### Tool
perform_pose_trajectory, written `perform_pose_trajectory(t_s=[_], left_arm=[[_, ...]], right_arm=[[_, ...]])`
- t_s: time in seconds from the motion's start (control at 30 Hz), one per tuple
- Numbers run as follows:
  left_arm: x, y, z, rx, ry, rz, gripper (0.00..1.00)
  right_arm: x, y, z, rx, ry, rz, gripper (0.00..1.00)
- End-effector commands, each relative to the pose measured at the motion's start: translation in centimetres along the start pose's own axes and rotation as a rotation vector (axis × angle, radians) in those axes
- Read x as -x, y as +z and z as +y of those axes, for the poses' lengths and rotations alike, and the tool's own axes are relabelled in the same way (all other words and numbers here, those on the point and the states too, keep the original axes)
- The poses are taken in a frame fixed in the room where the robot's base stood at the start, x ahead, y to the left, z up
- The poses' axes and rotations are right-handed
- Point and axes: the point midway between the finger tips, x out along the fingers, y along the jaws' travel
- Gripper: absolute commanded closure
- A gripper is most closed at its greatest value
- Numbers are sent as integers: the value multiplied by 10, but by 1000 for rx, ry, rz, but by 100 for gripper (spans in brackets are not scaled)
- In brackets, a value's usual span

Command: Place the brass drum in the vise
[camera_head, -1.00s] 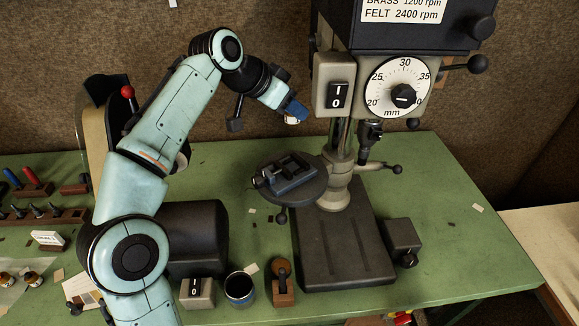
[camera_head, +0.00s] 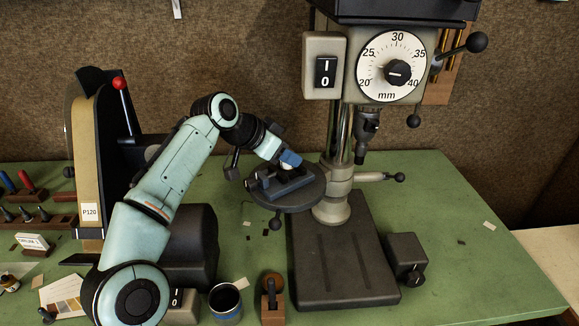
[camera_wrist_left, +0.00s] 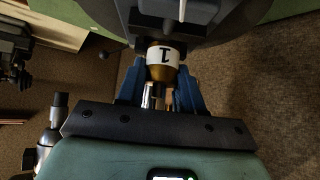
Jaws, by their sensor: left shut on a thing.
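The brass drum (camera_wrist_left: 162,72) has a white label with a "1" and sits between the blue fingertips of my left gripper (camera_wrist_left: 160,82) in the left wrist view. In the head view my left gripper (camera_head: 290,161) is over the vise, shut on the drum, which is mostly hidden there. The dark vise (camera_head: 272,186) sits on the round drill press table (camera_head: 312,196). In the wrist view the vise (camera_wrist_left: 172,12) is just beyond the drum. I cannot tell whether the drum touches the vise jaws. My right gripper is not in view.
The drill press column (camera_head: 340,130) and its switch box (camera_head: 324,66) stand close to the right of my left gripper. A belt sander (camera_head: 88,150) is at the left. A dark blue tin (camera_head: 226,303) stands at the front.

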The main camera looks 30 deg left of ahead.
Motion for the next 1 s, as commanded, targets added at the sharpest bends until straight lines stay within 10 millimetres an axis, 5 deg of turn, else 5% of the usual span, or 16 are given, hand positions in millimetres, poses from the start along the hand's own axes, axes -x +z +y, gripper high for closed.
perform_pose_trajectory(t_s=[0.17, 0.2, 0.27, 0.77, 1.0], left_arm=[[-10, 12, -1, 7, 15, -42, 100], [-11, 13, -2, 7, 15, -44, 52], [-10, 12, -2, 7, 14, -42, 38], [-5, 7, -1, 4, 11, -28, 38], [30, 5, -1, 4, 7, -25, 38]], right_arm=[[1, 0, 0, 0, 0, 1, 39], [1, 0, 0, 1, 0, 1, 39], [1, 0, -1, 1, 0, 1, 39], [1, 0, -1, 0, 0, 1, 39], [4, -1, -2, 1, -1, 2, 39]])
